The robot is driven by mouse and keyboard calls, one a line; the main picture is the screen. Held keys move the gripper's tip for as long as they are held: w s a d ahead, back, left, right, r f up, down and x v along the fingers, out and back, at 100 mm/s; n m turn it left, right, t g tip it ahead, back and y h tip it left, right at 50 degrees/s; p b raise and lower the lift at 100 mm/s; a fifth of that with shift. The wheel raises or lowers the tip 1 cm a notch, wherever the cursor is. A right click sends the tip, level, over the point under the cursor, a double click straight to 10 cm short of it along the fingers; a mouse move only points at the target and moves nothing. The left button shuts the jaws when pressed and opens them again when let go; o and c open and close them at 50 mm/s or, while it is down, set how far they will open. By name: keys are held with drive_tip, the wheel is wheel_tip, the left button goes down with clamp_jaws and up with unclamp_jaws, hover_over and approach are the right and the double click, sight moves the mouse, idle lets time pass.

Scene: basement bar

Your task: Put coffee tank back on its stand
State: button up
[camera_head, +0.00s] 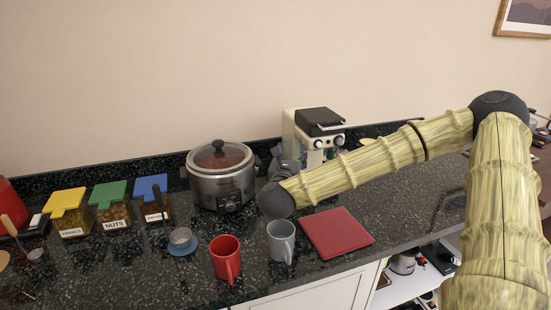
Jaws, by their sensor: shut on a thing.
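The coffee machine (318,130), cream with a black top and knobs on its front, stands at the back of the counter against the wall. My gripper (281,163) is a small grey shape at the machine's left front, partly hidden behind my wrist. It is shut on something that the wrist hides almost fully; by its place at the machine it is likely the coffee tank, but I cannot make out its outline. The machine's stand is hidden behind my arm, so I cannot tell whether the held thing touches it.
A slow cooker (221,178) stands close left of my gripper. A red mug (226,258), a grey mug (281,241) and a red board (336,232) are in front. A blue-saucered cup (181,238) and lidded jars (110,207) are left. The counter right of the board is clear.

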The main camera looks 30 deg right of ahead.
drive_tip(key=w+d+f+p, duration=0.2)
drive_tip(key=w, duration=0.4)
drive_tip(key=w+d+f+p, duration=0.2)
drive_tip(key=w+p, duration=0.1)
drive_tip(key=w, duration=0.4)
drive_tip(key=shift+d+f, duration=0.35)
drive_tip(key=shift+f, duration=0.05)
drive_tip(key=shift+w+f, duration=0.1)
drive_tip(key=shift+f, duration=0.1)
drive_tip(key=o, duration=1.2)
drive_tip(key=shift+c, duration=0.2)
drive_tip(key=shift+r, duration=0.1)
drive_tip(key=shift+r, duration=0.1)
